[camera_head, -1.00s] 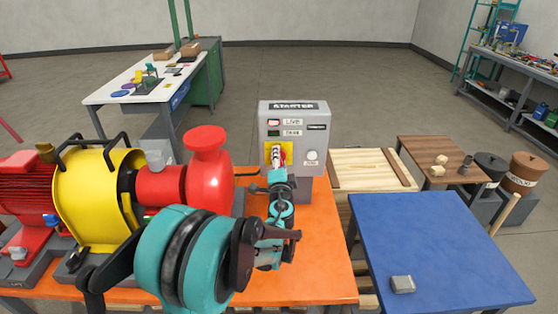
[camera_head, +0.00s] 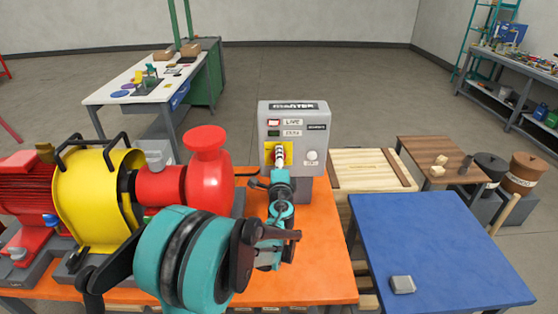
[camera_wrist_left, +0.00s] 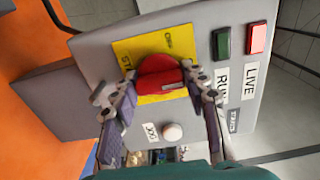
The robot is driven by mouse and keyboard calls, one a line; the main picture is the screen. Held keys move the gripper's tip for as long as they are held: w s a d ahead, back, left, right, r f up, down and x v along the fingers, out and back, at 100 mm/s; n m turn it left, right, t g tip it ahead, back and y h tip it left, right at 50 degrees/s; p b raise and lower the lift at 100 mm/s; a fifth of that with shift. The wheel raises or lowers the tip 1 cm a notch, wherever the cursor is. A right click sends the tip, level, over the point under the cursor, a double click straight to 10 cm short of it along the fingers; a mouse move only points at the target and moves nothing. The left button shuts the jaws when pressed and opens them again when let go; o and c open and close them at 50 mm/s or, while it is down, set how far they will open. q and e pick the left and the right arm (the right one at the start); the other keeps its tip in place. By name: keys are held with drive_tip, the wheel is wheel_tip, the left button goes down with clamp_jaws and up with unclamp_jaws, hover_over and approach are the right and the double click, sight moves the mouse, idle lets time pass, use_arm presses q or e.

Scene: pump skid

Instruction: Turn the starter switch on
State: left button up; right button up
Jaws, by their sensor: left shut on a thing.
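The grey starter box (camera_head: 293,137) stands at the back of the orange table. Its rotary switch has a red knob (camera_wrist_left: 160,78) on a yellow plate (camera_wrist_left: 135,50). My left gripper (camera_head: 279,158) is at the front of the box, shut on the red knob, with a finger on either side of it in the wrist view (camera_wrist_left: 163,95). The fingers hide much of the switch in the head view. The red lamp (camera_head: 273,122) by LIVE looks bright. The green lamp (camera_wrist_left: 222,43) by RUN looks dark. My right gripper is not in view.
The red and yellow pump unit (camera_head: 95,195) stands left of my left arm on the orange table (camera_head: 315,250). A blue table (camera_head: 430,240) with a small grey block (camera_head: 402,284) is at the right.

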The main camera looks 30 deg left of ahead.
use_arm(q)
drive_tip(key=o, duration=1.2)
drive_tip(key=v, duration=1.2)
